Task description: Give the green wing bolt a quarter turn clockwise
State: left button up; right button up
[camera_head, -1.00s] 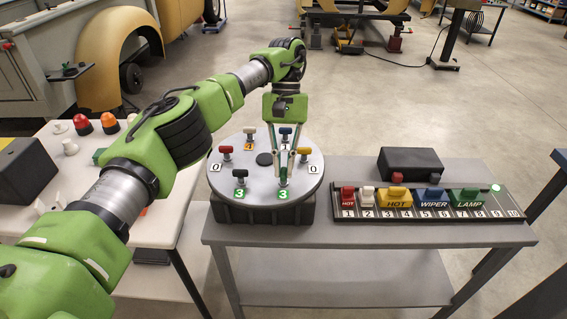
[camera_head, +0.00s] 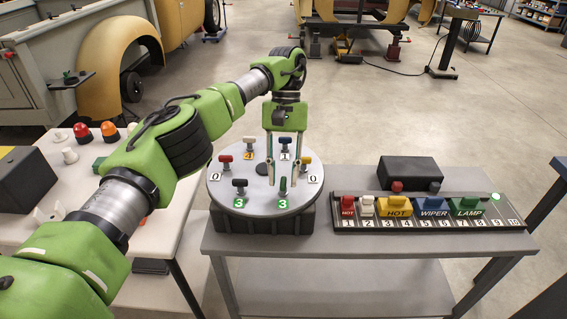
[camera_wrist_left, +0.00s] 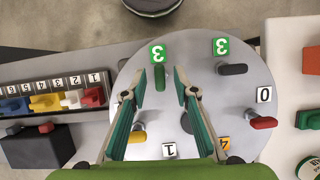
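The green wing bolt (camera_head: 283,185) stands upright near the front edge of the round grey plate (camera_head: 262,208), beside a green "3" label. In the left wrist view the green wing bolt (camera_wrist_left: 162,78) lies between the fingertips, its long side pointing at that label. My left gripper (camera_head: 284,172) comes down over the plate from above. It also shows in the left wrist view (camera_wrist_left: 161,85); its fingers are open, with one tip on each side of the bolt and a gap to both. My right gripper is not in view.
Red (camera_head: 225,159), white (camera_head: 250,141), blue (camera_head: 285,140), yellow (camera_head: 305,160) and black (camera_head: 240,184) wing bolts share the plate. A numbered strip (camera_head: 430,223) with coloured blocks and a black box (camera_head: 409,172) stand to the right. A white table (camera_head: 165,237) is at left.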

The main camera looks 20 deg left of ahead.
aim_at(283, 179)
pick_arm(q)
notch_tip(283, 179, up, 10)
jog(key=shift+f, duration=0.2)
dwell(0.5)
jog(key=shift+f, duration=0.1)
dwell(0.4)
